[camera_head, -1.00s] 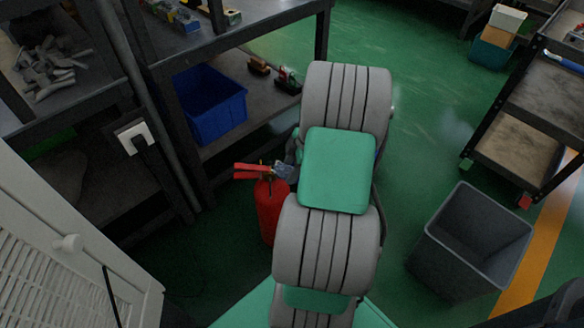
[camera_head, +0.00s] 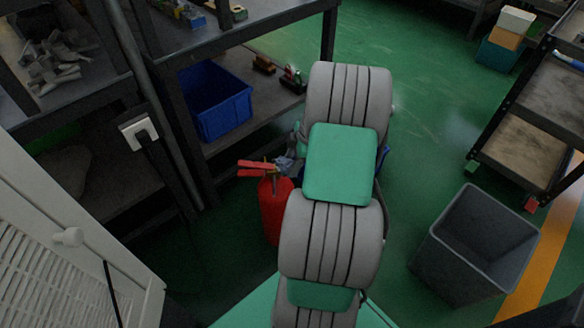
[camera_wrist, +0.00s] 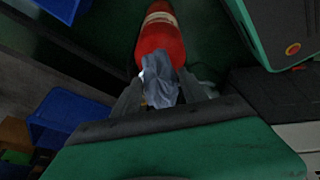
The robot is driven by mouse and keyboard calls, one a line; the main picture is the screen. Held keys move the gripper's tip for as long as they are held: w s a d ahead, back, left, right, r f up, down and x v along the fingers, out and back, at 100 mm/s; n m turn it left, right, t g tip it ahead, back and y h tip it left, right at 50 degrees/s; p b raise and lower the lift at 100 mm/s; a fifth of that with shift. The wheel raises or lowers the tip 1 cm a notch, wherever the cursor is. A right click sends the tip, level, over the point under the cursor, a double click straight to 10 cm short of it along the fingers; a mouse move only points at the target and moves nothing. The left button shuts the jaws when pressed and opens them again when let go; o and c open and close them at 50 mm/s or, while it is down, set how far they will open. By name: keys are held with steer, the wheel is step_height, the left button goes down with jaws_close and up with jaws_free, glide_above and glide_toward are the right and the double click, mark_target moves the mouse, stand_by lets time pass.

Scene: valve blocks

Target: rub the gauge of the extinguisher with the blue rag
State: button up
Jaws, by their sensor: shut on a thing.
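The red extinguisher (camera_head: 274,215) stands upright on the green floor, left of my arm in the head view. Its red handle (camera_head: 257,168) points left. In the wrist view its red body (camera_wrist: 160,38) lies just beyond the fingers. My gripper (camera_wrist: 160,92) is shut on the crumpled blue-grey rag (camera_wrist: 160,78), which sticks out past the fingertips and overlaps the extinguisher's top end. The rag also shows beside the handle in the head view (camera_head: 286,162). The gauge is hidden, and I cannot tell whether the rag touches it. My arm hides most of the gripper in the head view.
A dark shelf rack with a blue bin (camera_head: 218,104) stands behind the extinguisher. A white louvred cabinet (camera_head: 70,265) is at the lower left. A grey open bin (camera_head: 475,245) and a dark cart (camera_head: 530,130) stand to the right. Green floor is clear between.

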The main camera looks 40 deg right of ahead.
steer(key=shift+s+a+f, duration=0.1)
steer(key=shift+s+a, duration=0.8)
steer(key=shift+s, duration=0.05)
stand_by(0.8)
steer(key=s+d+r+p, duration=0.2)
steer(key=s+d+r, duration=0.1)
steer(key=d+r, duration=0.1)
stand_by(0.4)
steer(key=shift+s+d+r+p, duration=0.45)
steer(key=shift+s+d+r, duration=0.2)
steer(key=shift+d+r, duration=0.2)
